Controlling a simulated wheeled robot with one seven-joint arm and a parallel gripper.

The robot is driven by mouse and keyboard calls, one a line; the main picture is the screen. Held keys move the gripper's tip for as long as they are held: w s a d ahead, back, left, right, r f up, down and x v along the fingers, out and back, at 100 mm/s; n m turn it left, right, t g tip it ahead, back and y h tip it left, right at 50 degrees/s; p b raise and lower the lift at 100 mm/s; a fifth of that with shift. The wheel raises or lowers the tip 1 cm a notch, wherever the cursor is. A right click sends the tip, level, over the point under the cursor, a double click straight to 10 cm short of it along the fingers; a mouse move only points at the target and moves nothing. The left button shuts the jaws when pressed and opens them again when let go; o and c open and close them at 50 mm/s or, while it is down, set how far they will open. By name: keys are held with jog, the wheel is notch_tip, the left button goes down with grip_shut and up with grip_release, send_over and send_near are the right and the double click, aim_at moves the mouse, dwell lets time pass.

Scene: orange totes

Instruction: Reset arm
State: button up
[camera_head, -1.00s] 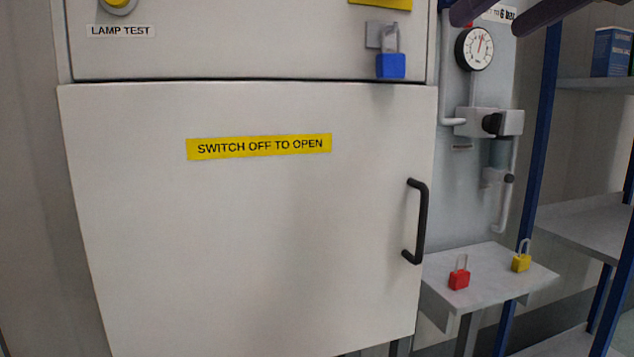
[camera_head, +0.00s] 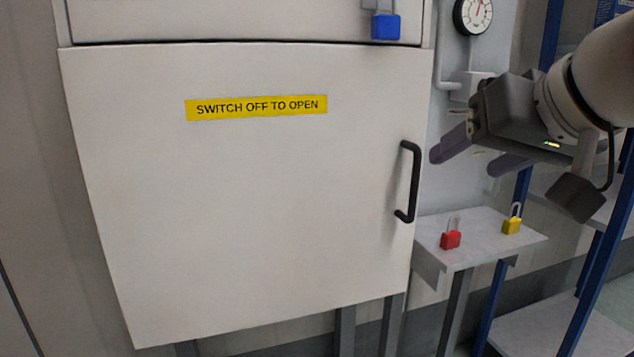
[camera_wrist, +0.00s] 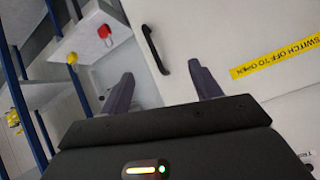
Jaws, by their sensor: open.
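My gripper (camera_head: 472,157) is at the right of the head view, in front of the panel beside the white cabinet. Its two dark fingers are spread apart with nothing between them. In the wrist view my gripper (camera_wrist: 165,90) also shows open and empty, with the cabinet's black handle (camera_wrist: 157,50) beyond the fingertips. In the head view the handle (camera_head: 409,182) is left of the fingers, apart from them as far as I can tell. The cabinet door (camera_head: 240,210) is shut and carries a yellow "SWITCH OFF TO OPEN" label (camera_head: 257,107).
A small grey shelf (camera_head: 470,255) below my gripper holds a red padlock (camera_head: 451,239) and a yellow padlock (camera_head: 512,225). A blue padlock (camera_head: 385,26) hangs above the door. A gauge (camera_head: 473,15) is on the panel. A blue-post rack (camera_head: 600,285) stands at the right.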

jog(key=s+a+f+g+h, duration=0.1)
jog(key=s+f, duration=0.3)
jog(key=f, duration=1.2)
jog(key=s+a+f+g+h, duration=0.1)
jog(key=s+f+g+h, duration=0.1)
jog(key=f, duration=1.5)
jog(key=shift+s+a+f+g, duration=0.2)
jog(key=shift+s+f+g, duration=0.05)
jog(key=shift+s+g, duration=0.65)
